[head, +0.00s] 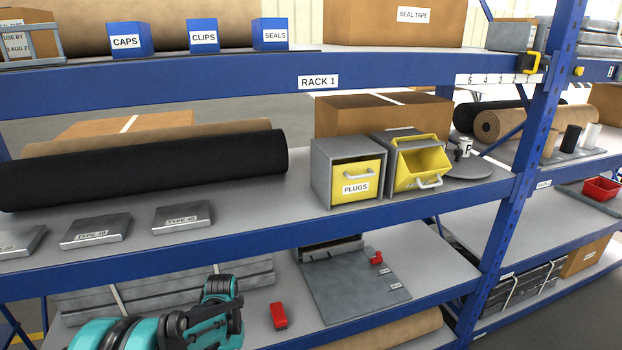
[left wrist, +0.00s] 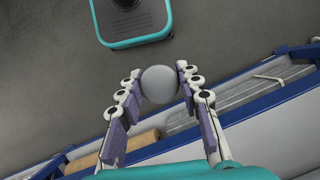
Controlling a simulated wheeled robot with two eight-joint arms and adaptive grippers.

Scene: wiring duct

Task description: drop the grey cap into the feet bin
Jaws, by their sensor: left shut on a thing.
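The grey cap (left wrist: 159,85) is round and smooth in the left wrist view. My left gripper (left wrist: 158,72) is shut on it, with a fingertip on either side. In the head view my left arm comes in at the bottom left, low in front of the lower shelf; I cannot make out the cap there. On the middle shelf a yellow bin (head: 421,168) is tipped forward and open at the top in its grey housing. Its label is not readable, so I cannot confirm it is the feet bin. My right gripper is not in view.
A closed yellow PLUGS bin (head: 356,178) stands directly left of the open one. A grey turntable-like disc (head: 468,172) is to its right. A black roll (head: 150,168) and metal plates lie left. The blue middle shelf edge (head: 300,236) lies between my arm and the bins.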

